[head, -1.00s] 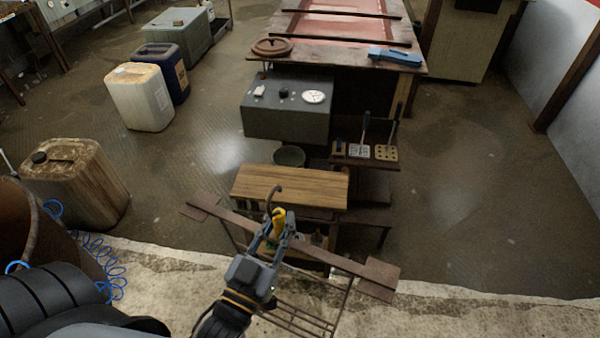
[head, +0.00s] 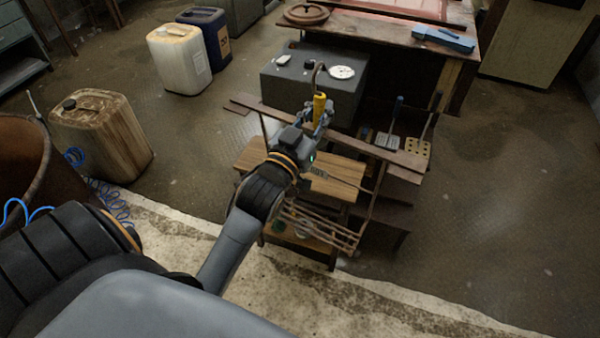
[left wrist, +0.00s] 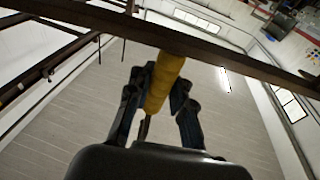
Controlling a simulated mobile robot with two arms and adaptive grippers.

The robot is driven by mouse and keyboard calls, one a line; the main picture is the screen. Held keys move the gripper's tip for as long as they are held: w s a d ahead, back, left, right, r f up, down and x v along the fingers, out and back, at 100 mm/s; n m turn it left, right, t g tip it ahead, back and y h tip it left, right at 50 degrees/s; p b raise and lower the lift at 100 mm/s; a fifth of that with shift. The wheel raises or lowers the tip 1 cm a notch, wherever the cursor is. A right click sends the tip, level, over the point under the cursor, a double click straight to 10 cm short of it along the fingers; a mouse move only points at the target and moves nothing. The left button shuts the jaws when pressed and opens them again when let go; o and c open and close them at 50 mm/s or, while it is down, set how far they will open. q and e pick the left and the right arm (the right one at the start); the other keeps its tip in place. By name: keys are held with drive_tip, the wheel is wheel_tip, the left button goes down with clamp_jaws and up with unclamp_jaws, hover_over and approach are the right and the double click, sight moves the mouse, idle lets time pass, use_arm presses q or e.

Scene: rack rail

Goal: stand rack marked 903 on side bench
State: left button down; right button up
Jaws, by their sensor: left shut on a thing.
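My left gripper (head: 318,118) is shut on the yellow grip (head: 319,104) of a dark metal rack. The grip also shows between the fingers in the left wrist view (left wrist: 163,82). The rack has a long flat top bar (head: 365,147), a hook (head: 317,72) above the grip and a barred lower frame (head: 325,232). It is held up and overlaps a wooden-topped bench (head: 333,183) in the head view. Whether its lower frame touches anything, I cannot tell. I can read no number on it. My arm hides part of the bench. My right gripper is not in view.
Behind the bench stand a grey box with a dial (head: 295,83) and slotted tools (head: 388,141). A long table (head: 372,22) is farther back. Jerrycans (head: 180,62) and a rusty drum (head: 22,160) are at left. Floor at right is clear.

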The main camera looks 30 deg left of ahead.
use_arm(q)
drive_tip(key=w+a+r+n+y+b, duration=0.25)
drive_tip(key=w+a+r+b, duration=0.35)
drive_tip(key=a, duration=0.3)
drive_tip(key=w+a+f+p, duration=0.1)
drive_tip(key=w+a+f, duration=0.3)
drive_tip(key=w+f, duration=0.8)
drive_tip(key=shift+w+m+g, duration=0.3)
drive_tip(key=shift+w+m, duration=0.05)
drive_tip(key=shift+w, duration=0.05)
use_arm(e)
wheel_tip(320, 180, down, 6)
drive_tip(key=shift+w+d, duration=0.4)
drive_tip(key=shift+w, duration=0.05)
use_arm(q)
drive_tip(key=shift+y, duration=0.25)
drive_tip(key=c, duration=1.2)
unclamp_jaws()
drive_tip(key=shift+f, duration=0.2)
drive_tip(key=shift+r, duration=0.1)
